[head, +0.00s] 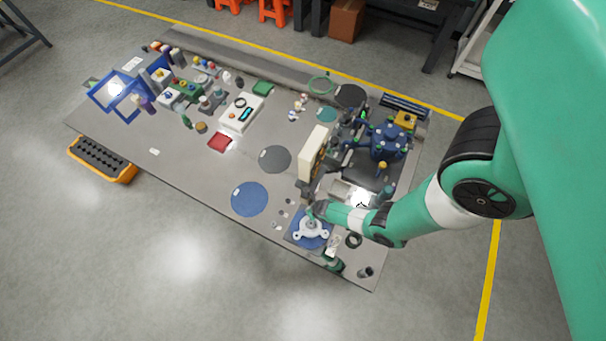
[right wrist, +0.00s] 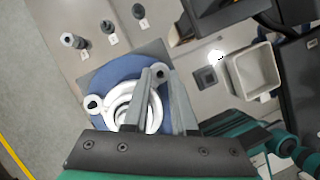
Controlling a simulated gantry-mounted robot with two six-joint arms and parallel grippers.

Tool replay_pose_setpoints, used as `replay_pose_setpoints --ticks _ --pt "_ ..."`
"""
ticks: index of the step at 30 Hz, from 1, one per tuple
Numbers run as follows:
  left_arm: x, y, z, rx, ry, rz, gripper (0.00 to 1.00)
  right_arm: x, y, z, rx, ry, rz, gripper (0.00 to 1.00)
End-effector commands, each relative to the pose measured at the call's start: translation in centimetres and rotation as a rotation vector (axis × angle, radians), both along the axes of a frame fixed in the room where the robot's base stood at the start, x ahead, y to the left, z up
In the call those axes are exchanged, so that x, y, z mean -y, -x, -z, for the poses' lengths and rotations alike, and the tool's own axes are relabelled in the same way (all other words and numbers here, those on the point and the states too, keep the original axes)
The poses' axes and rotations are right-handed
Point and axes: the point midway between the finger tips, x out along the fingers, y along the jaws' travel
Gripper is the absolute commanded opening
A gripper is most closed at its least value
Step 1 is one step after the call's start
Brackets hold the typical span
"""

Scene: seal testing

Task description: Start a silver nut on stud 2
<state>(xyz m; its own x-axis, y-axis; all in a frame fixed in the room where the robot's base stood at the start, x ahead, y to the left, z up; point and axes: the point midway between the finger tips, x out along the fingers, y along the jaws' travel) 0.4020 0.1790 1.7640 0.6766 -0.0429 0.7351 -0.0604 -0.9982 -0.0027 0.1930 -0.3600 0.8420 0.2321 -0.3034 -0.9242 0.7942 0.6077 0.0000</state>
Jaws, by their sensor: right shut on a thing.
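A silver flange with rounded ears (head: 311,231) lies on a blue round pad on the table's near side. It also shows in the right wrist view (right wrist: 125,98), with a dark hole or stud end in its left ear. My right gripper (head: 316,210) is over the flange's far side. In the right wrist view its two fingers (right wrist: 162,75) point at the flange's upper right ear and are close together. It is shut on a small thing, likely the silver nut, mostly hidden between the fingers. I cannot tell whether the nut touches a stud. The left gripper is out of view.
Several small dark and grey parts (right wrist: 107,27) stand in a row beside the pad. A white open bin (right wrist: 254,70) and a small dark square block (right wrist: 205,76) lie to the right. A beige upright box (head: 313,152) stands behind the gripper. A blue disc (head: 249,199) lies left.

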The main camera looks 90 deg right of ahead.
Motion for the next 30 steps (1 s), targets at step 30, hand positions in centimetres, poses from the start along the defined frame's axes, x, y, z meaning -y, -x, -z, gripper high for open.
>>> replay_pose_setpoints --ticks 30 --pt "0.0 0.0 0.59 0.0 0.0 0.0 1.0 -0.03 0.05 0.93 -0.002 -0.001 0.0 0.0"
